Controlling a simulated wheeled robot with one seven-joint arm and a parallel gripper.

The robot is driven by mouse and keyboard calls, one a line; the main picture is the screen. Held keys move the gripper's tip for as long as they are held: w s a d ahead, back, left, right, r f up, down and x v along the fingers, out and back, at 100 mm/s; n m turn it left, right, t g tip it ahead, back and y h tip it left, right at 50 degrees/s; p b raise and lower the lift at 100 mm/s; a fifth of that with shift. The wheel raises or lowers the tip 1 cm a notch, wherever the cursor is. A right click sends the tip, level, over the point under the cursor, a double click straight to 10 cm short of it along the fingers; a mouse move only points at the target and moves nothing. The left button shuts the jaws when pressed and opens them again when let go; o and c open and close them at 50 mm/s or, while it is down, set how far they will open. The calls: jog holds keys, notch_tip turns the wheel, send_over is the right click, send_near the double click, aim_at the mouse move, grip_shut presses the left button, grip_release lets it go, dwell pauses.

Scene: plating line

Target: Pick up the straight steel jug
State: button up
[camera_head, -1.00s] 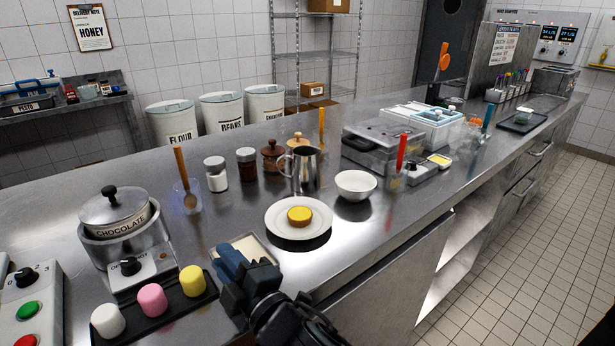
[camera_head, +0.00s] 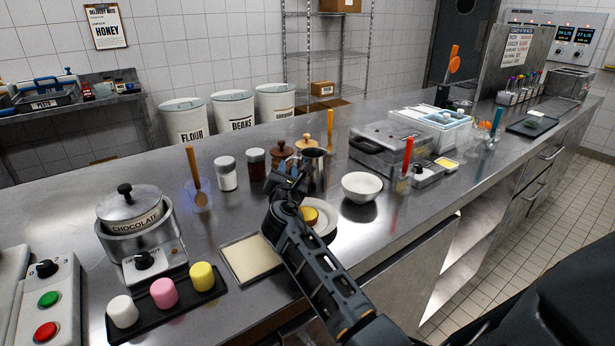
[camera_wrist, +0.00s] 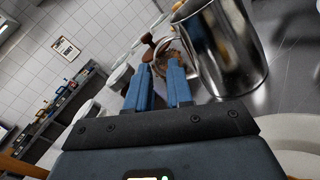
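The straight steel jug (camera_head: 316,168) stands upright on the steel counter, partly hidden behind my gripper (camera_head: 288,184) in the head view. In the wrist view the jug (camera_wrist: 226,48) is large and shiny at the upper right, close to the fingers. My gripper (camera_wrist: 160,68) is open there, with a gap between its two blue fingers and nothing held. The jug's body is to the right of both fingers. A curved strip by the right fingertip looks like the jug's handle; I cannot tell whether it is between the fingers.
A plate (camera_head: 328,222) with a yellow-topped cake is partly hidden under my arm. A white bowl (camera_head: 361,187) stands right of the jug. Wooden-topped pots (camera_head: 281,158) and jars (camera_head: 226,174) stand close on the left. A square tray (camera_head: 248,259) lies in front.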

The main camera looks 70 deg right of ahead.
jog(key=x, duration=0.6)
jog(key=shift+w+d, duration=0.3)
jog(key=shift+w, duration=0.1)
grip_shut()
